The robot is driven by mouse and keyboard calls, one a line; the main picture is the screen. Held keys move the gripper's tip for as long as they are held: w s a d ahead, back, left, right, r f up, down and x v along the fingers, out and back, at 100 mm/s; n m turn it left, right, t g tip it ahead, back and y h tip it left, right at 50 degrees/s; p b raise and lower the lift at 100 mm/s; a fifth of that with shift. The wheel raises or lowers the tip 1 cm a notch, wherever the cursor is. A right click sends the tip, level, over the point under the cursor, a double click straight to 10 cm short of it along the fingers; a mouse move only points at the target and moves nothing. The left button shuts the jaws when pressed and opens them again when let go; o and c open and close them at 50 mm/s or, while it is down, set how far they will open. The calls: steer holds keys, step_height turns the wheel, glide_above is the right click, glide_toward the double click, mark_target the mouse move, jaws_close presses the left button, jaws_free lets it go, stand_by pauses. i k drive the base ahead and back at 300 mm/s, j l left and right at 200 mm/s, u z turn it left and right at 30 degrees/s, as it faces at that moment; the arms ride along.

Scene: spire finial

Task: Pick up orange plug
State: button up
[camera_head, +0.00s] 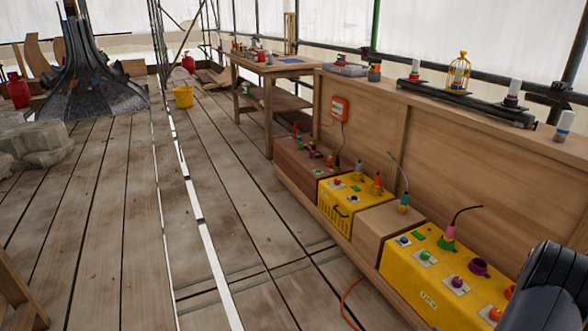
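A small upright orange piece (377,184), plug-like in shape, stands on the middle yellow box (345,207) to the right. Another small orange piece (508,292) shows on the near yellow box (410,275), partly hidden by a dark part of my arm at the lower right. I cannot tell for sure which of them is the orange plug. A teal plug (403,204) with a dark cable stands over the plain wooden box. A pink and green plug (449,236) with a dark cable stands on the near yellow box. My gripper is out of view.
A brown box (300,160) stands beyond the yellow ones, below an orange wall unit (340,108). A wooden panel (450,160) with a ledge backs the row. An orange cable (350,300) lies on the floor. The plank floor (215,190) to the left is largely clear.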

mark_target(376, 185)
steer(key=i, duration=1.8)
steer(key=i+z, duration=0.25)
steer(key=i, duration=0.2)
steer(key=i+j+z, duration=0.2)
steer(key=i, duration=0.2)
steer(key=i+j+z, duration=0.25)
steer(key=i, duration=0.2)
